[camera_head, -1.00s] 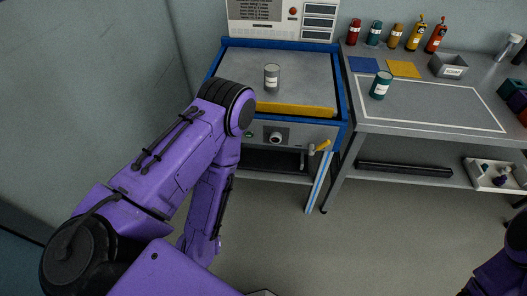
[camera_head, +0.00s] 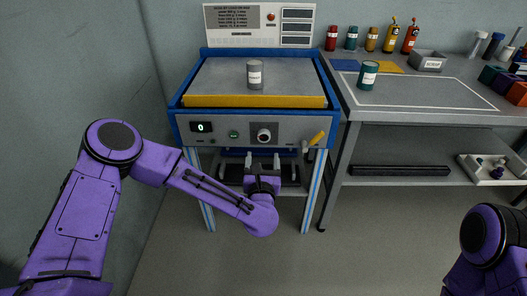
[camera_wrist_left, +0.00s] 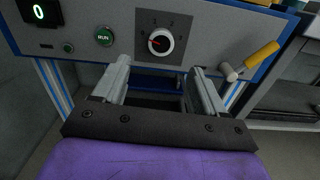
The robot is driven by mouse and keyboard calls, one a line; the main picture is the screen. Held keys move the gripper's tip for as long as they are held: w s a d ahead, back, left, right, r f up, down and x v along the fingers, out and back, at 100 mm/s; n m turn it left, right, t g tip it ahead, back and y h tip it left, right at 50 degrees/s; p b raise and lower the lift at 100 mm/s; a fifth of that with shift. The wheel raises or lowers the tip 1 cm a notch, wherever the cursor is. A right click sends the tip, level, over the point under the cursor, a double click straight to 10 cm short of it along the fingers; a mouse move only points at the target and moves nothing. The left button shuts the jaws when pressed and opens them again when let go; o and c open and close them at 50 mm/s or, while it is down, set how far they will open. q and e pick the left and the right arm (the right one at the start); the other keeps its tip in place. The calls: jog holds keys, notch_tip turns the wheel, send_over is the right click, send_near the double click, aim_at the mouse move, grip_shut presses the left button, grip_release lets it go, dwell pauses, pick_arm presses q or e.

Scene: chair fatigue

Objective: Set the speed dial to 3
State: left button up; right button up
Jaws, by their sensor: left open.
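The speed dial (camera_head: 264,135) is a round white knob on a dark plate on the front panel of the blue-framed machine. In the left wrist view the dial (camera_wrist_left: 160,41) has a red pointer on its left side; the marks around it are too small to read surely. My left gripper (camera_head: 262,162) is open and empty, just below and in front of the dial. In the left wrist view its fingertips (camera_wrist_left: 160,68) are apart, with the dial above the gap between them and not touched. My right arm shows at the lower right, but its gripper is out of view.
Left of the dial are a display (camera_head: 201,127) reading 0 and a green button (camera_head: 233,134). To its right is a yellow-handled lever (camera_head: 316,139). A grey can (camera_head: 254,74) stands on the machine top, behind a yellow bar (camera_head: 255,101). A workbench (camera_head: 420,116) stands at right.

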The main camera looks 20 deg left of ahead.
aim_at(264, 138)
pick_arm(q)
jog(key=x, duration=0.9)
jog(key=shift+d+f, duration=0.1)
jog(key=c, duration=1.1)
jog(key=shift+o, duration=0.2)
